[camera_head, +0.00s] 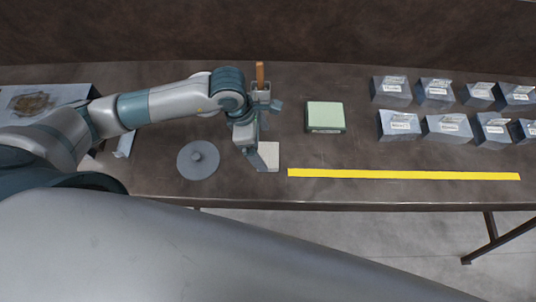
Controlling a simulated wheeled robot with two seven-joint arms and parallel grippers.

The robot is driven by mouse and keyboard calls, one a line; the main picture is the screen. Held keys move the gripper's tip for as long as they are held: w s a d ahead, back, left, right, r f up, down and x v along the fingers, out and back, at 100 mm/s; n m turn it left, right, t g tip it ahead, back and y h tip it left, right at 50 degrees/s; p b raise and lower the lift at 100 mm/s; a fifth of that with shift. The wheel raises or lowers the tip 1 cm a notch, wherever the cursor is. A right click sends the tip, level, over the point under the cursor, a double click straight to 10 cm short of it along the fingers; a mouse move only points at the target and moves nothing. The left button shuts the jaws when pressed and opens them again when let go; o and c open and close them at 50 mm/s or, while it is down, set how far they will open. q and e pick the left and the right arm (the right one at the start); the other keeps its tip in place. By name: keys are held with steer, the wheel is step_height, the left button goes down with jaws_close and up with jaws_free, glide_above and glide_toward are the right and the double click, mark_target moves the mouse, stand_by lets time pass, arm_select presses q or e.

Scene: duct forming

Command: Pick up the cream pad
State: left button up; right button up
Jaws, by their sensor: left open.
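The cream pad (270,154) is a small pale square lying on the brown table, near its front edge and left of the yellow strip. My left gripper (258,160) is open, pointing down at the pad's left side. Its finger covers part of the pad, and I cannot tell whether it touches. My right gripper is not in view.
A grey disc with a knob (198,160) lies left of the pad. A pale green block (325,116) is to the right. A yellow strip (400,174) runs along the front. Several grey labelled blocks (399,125) stand at right. An orange-brown upright piece (260,74) rises behind my gripper.

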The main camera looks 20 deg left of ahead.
mark_target(268, 154)
arm_select(q)
steer(key=shift+s+d+f+p, duration=0.1)
steer(key=shift+d+f+p, duration=0.1)
steer(key=shift+f+p, duration=0.45)
steer(key=shift+p+x, duration=0.55)
steer(key=shift+x, duration=0.45)
steer(key=shift+d+f, duration=0.15)
steer(key=shift+f, duration=0.55)
steer(key=c, duration=1.2)
